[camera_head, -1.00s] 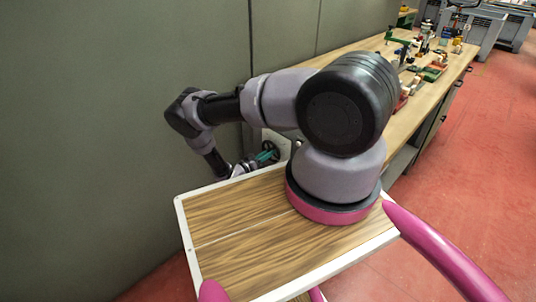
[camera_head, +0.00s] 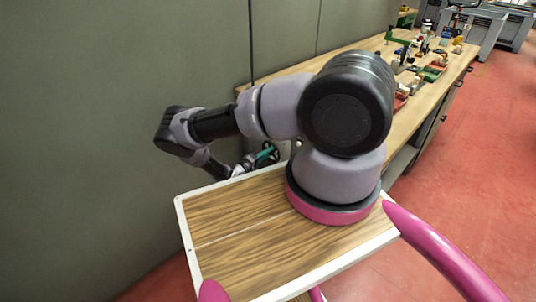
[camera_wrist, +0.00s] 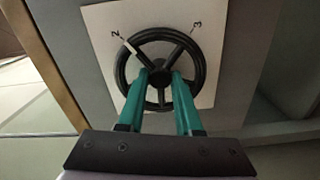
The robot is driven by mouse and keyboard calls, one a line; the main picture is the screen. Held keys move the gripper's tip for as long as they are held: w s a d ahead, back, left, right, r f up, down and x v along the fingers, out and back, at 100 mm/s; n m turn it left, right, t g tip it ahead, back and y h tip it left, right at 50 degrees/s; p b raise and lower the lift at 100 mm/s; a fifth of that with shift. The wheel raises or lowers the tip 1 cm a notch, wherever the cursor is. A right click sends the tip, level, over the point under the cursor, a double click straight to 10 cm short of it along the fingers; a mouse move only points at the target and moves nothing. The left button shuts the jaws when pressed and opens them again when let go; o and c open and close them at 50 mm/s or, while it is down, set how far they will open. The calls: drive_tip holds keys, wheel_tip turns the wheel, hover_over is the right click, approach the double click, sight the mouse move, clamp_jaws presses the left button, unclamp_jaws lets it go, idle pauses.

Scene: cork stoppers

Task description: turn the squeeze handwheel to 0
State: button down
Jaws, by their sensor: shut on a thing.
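The squeeze handwheel (camera_wrist: 120,77) is a black spoked wheel in front of a white plate (camera_wrist: 218,22) in the wrist view. The numbers 2 and 3 show on the plate above the wheel, 2 at the upper left and 3 at the upper right. In the head view my gripper (camera_head: 264,153) is at the handwheel (camera_head: 273,153), partly hidden by my arm.
A long wooden workbench (camera_head: 440,75) runs to the back right with several tools and small parts on it. A grey-green wall (camera_head: 100,90) stands close on the left. Red floor (camera_head: 480,160) is open on the right.

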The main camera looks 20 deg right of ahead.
drive_tip(key=n, duration=3.3)
drive_tip(key=shift+s+a+f+n, duration=0.1)
drive_tip(key=shift+n, duration=2.5)
drive_tip(key=c, duration=0.9)
unclamp_jaws()
drive_tip(key=shift+o, duration=0.2)
